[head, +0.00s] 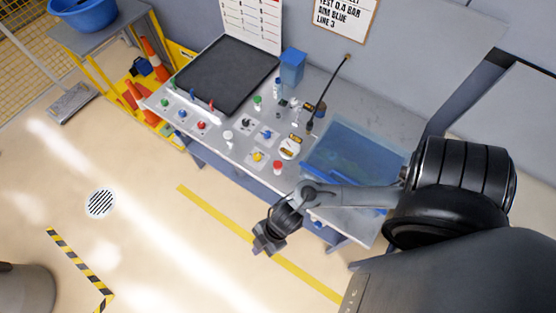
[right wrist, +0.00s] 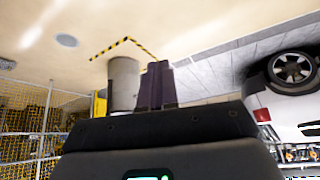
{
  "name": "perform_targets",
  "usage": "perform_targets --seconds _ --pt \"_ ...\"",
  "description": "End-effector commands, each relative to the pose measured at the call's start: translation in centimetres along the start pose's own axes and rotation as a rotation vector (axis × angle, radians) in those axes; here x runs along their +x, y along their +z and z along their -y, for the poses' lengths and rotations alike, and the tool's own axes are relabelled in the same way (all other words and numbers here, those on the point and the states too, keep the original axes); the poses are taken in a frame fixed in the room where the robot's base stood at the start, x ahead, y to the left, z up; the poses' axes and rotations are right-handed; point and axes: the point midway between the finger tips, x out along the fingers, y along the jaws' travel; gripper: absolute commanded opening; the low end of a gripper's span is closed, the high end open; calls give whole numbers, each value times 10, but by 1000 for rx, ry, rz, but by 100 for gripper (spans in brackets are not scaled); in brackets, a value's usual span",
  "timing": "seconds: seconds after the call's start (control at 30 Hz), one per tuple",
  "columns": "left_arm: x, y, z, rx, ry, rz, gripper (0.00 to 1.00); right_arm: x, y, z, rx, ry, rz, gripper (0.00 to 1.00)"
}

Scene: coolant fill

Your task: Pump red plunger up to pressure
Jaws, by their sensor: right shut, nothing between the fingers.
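A red knob (head: 202,125) stands on the grey bench (head: 225,155) at the right end of a short row with a green knob (head: 165,102) and a blue knob (head: 182,114). A second red-topped piece (head: 277,167) stands near the bench's front edge. I cannot tell which of the two is the plunger. My right gripper (head: 266,243) is shut and empty, out in front of the bench and apart from both. Its fingers also show in the right wrist view (right wrist: 158,84), against the floor. My left gripper is not in view.
The floor in front is clear, with a yellow line (head: 215,215).

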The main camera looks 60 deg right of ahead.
Motion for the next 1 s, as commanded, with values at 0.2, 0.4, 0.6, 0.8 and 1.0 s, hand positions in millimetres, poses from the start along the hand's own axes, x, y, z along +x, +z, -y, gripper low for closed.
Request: perform_targets --seconds 0.2,0.4,0.6,0.8,1.0 --pt "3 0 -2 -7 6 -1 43 -12 112 -40 -265 -263 199 0" --pt "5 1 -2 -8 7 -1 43 -82 190 -130 -330 -306 423 0" --pt "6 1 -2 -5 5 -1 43 -138 203 -211 -345 -188 534 0" --pt "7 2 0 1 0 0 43 -162 191 -245 -360 -116 547 0" --pt "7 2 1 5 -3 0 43 -164 186 -251 -364 -103 542 0"
